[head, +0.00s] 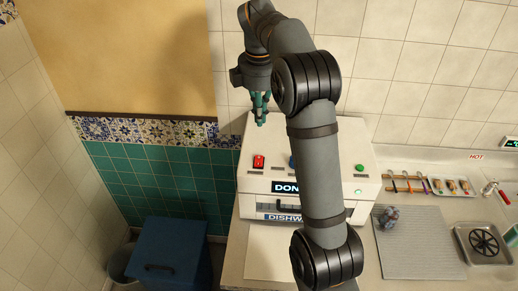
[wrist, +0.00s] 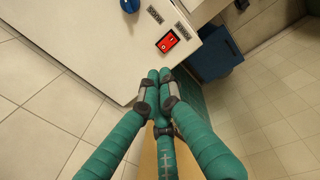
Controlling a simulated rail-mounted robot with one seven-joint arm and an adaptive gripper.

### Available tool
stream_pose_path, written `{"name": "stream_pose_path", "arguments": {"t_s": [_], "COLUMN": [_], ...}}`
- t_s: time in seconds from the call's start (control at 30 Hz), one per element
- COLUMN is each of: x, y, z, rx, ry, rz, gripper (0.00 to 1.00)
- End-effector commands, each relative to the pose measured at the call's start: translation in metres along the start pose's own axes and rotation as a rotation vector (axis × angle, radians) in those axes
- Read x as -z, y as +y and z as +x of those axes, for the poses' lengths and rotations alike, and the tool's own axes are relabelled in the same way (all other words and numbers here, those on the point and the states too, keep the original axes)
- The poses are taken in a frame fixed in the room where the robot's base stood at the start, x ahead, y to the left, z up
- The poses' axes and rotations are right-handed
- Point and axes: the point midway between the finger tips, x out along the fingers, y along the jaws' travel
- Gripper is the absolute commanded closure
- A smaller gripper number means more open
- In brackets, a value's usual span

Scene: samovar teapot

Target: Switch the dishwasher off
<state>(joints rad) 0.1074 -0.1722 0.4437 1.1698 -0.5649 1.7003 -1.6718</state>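The dishwasher (head: 325,170) is a white box on the counter. Its display (head: 287,187) shows "DON", the rest hidden behind my arm, and a small green light (head: 358,191) glows at its right. A red rocker switch (head: 258,162) sits on the left of its sloped top; it also shows in the wrist view (wrist: 167,41). A blue knob (head: 292,161), partly hidden by my arm, and a green button (head: 360,168) are further right. My gripper (head: 260,120) is empty, above the back left of the dishwasher. In the wrist view its fingertips (wrist: 159,73) are together, apart from the red switch.
A blue cabinet (head: 165,255) and a grey bin (head: 122,263) stand on the floor at left. A ribbed drainboard (head: 420,245) with a glassy item (head: 389,218), a utensil tray (head: 407,184) and a sink (head: 480,240) lie at right.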

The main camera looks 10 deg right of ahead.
Motion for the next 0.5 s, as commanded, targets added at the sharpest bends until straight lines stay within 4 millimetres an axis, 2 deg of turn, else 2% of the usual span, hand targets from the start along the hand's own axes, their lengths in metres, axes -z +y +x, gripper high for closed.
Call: {"name": "stream_pose_path", "arguments": {"t_s": [0.37,0.5], "x": [0.0007,0.0008], "y": [0.0,-0.0008], "z": [0.0006,0.0085], "rx": [-0.001,0.002], "ry": [0.001,0.0], "rz": [-0.024,-0.024], "gripper": [1.0,1.0]}}
